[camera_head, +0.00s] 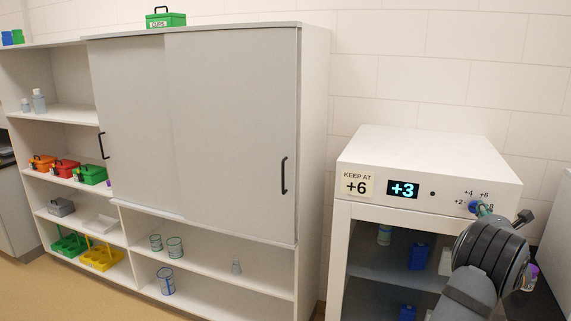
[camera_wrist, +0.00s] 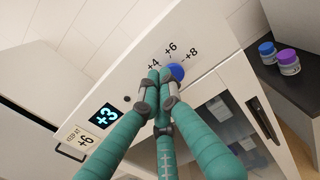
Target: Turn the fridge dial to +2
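The white fridge (camera_head: 430,160) stands at the right in the head view. Its blue dial (camera_head: 473,207) sits at the right of the front panel, among marks +2, +4, +6 and +8. The dial also shows in the wrist view (camera_wrist: 177,72), just right of my fingertips; its pointer cannot be made out. The display (camera_head: 403,189) reads +3. A label (camera_head: 357,185) beside it says "KEEP AT +6". My gripper (camera_wrist: 161,77) has its teal fingertips drawn together at the dial's side, seemingly touching it. I see nothing between the tips. In the head view my arm hides the panel's lower right.
The fridge's glass door, with a dark handle (camera_wrist: 263,117), lies below the panel; bottles and blue boxes show inside. Two lidded jars (camera_wrist: 287,62) stand on a dark counter to the right. A sliding-door cabinet (camera_head: 225,125) stands left of the fridge.

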